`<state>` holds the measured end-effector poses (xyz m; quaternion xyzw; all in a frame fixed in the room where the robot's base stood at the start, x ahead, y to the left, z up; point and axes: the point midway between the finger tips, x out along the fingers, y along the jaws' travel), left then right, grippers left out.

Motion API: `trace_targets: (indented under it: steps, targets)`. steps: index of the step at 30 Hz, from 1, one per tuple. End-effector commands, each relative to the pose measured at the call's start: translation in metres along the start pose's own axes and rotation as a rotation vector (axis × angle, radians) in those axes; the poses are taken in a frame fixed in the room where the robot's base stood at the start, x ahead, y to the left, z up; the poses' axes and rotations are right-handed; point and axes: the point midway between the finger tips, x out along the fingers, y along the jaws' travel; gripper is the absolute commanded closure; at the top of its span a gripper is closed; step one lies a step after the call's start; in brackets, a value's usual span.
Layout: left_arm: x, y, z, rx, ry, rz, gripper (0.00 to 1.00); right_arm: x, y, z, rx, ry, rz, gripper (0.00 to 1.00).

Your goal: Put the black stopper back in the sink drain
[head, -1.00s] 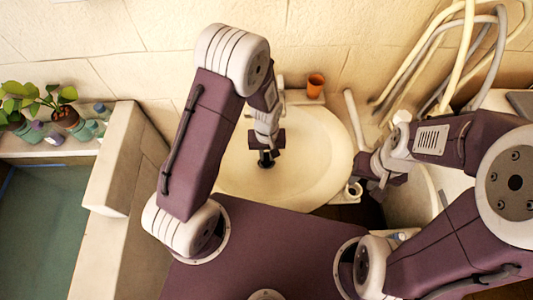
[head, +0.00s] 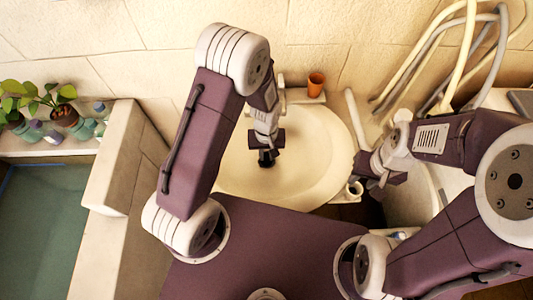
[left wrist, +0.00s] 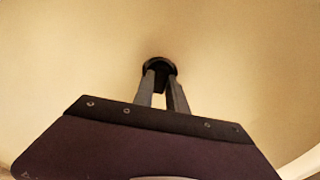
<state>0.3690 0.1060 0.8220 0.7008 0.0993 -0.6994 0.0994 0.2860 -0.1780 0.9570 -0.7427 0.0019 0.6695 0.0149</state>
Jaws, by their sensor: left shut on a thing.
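The cream sink basin (head: 313,150) lies ahead of me in the head view. My left gripper (head: 266,158) reaches down into the basin. It is shut on the black stopper (left wrist: 159,66), whose dark round rim shows just beyond the fingertips (left wrist: 160,76) in the left wrist view. The stopper is low over or at the basin floor; I cannot tell whether it touches. The drain hole is not visible, so I cannot tell how the stopper lies to it. My right gripper (head: 368,180) is beside the basin's right rim, and its fingers are too unclear to read.
An orange cup (head: 315,84) stands at the basin's back rim. Pale hoses (head: 440,60) hang at the back right. Potted plants (head: 63,112) and bottles stand on a ledge at the left, above a water-filled pool (head: 40,220).

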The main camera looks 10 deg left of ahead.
Motion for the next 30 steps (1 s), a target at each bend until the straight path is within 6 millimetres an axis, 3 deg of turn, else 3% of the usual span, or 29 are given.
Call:
trace_targets:
  steps: [30]
  targets:
    - [0.0077,0.0003,0.0006,0.000,-0.001,0.000,1.00,0.0032,0.0001,0.0004,0.000,0.000,0.000,0.64]
